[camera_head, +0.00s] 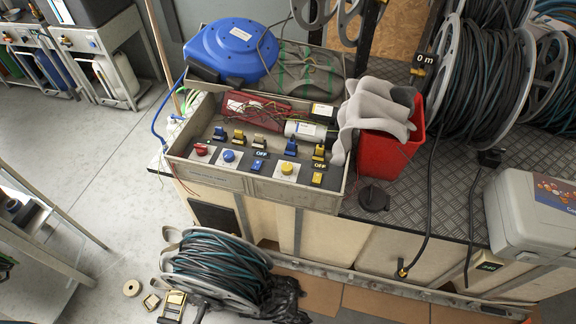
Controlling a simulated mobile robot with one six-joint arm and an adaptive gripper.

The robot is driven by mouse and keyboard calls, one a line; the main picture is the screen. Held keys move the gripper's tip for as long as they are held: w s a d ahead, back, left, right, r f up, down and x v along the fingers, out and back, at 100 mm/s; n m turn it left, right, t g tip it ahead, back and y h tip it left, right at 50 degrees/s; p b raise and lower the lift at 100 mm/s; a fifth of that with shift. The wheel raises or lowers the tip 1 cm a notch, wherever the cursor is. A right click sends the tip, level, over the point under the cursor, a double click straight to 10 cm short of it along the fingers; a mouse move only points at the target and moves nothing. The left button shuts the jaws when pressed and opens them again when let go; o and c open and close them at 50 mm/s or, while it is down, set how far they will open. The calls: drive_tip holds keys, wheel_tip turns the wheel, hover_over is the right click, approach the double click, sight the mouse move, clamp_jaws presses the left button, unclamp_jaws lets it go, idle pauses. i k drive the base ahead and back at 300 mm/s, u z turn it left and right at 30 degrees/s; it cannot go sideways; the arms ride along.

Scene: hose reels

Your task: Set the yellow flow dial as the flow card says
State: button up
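A round yellow dial (287,168) sits on a white plate near the front right of the grey control tray (210,173) on the bench. The direction it is set to is too small to tell. A red knob (201,149) and a blue knob (228,155) sit on similar plates to its left. Dark labels reading OFF (262,153) are on the panel. A small white card or label (322,109) lies at the back of the tray; its text is unreadable, and I cannot tell whether it is the flow card. My gripper is not in view.
A red bin (385,152) with grey cloth stands right of the tray. A blue round reel (231,50) is behind it. Hose reels (482,80) and a pale case (525,216) are at right. Another hose reel (218,264) stands in front below. Floor at left is partly clear.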

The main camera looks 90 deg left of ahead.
sight(287, 167)
drive_tip(key=u, duration=1.8)
drive_tip(key=k, duration=0.45)
drive_tip(key=u, duration=0.25)
drive_tip(key=i, duration=0.5)
drive_tip(key=z, duration=0.05)
